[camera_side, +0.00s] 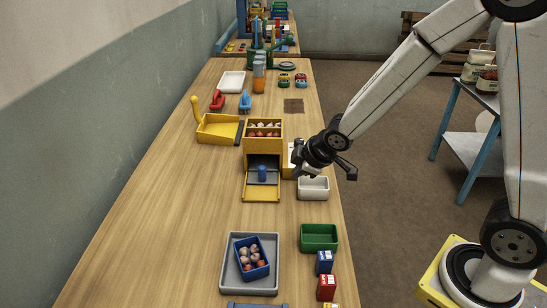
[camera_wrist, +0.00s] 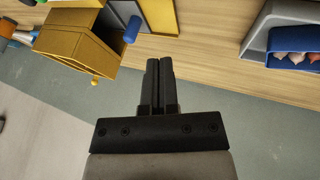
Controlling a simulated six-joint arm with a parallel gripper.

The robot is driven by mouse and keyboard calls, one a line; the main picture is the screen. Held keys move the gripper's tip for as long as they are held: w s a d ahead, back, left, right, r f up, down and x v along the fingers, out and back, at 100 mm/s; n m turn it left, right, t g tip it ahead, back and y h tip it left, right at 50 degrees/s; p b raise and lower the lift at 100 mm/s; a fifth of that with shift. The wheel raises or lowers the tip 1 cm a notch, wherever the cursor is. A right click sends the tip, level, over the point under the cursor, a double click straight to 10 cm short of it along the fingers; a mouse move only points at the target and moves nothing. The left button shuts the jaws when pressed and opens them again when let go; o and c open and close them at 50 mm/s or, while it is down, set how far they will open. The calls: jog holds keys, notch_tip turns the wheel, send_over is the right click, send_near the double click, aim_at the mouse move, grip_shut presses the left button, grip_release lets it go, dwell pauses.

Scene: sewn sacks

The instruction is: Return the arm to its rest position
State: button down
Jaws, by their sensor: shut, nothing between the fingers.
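My gripper (camera_side: 325,170) hangs at the right edge of the wooden table in the side view, above and beside a white bin. In the wrist view my gripper (camera_wrist: 159,62) shows its two dark fingers side by side, closed together with nothing between them. My white arm reaches in from the right to hold it there. The gripper appears apart from the objects on the table, though its exact height is hard to tell.
Near my gripper are a white bin (camera_side: 313,192), a yellow dispenser (camera_side: 249,160) with a blue cylinder (camera_side: 262,172), and a green bin (camera_side: 319,243). A grey tray (camera_side: 231,282) holds a blue box (camera_side: 245,272) of small sacks. Clear tabletop (camera_side: 150,230) lies left.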

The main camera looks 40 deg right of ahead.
jog(key=s+d+m+g, duration=0.1)
jog(key=s+m+g, duration=0.3)
jog(key=s+m, duration=0.4)
jog(key=s, duration=0.5)
jog(key=shift+s+r, duration=0.2)
jog(key=shift+r, duration=0.05)
jog(key=shift+d, duration=0.1)
